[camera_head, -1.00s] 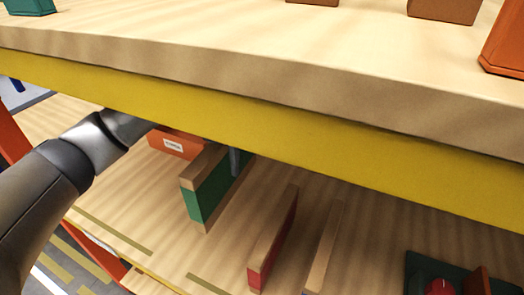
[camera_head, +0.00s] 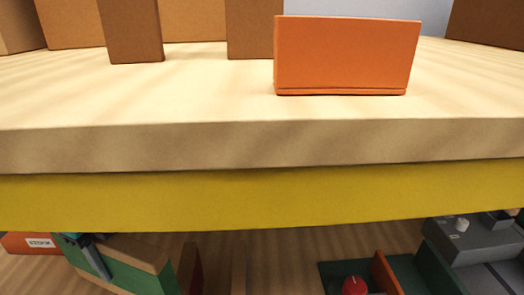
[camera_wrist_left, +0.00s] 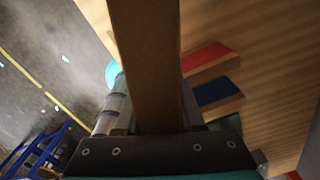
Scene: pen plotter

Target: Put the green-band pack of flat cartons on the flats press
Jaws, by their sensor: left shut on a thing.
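The green-band pack (camera_head: 137,252), a tan slab with a green band, is on the lower level at the bottom left of the head view, partly cut off by the frame. My left gripper (camera_head: 92,257) is shut on it, with a dark finger against its side. In the left wrist view the tan pack (camera_wrist_left: 147,60) stands between the jaws, its band not visible. A dark green base with a red knob (camera_head: 354,285) and an upright orange plate stands right of it; I cannot tell whether this is the flats press. My right gripper is not in view.
The upper shelf's yellow edge (camera_head: 260,203) hides much of the lower level. An orange bin (camera_head: 345,55) and brown cartons stand above. A red-band pack (camera_head: 190,270) stands just right of the held pack. Grey equipment (camera_head: 465,240) is at the lower right.

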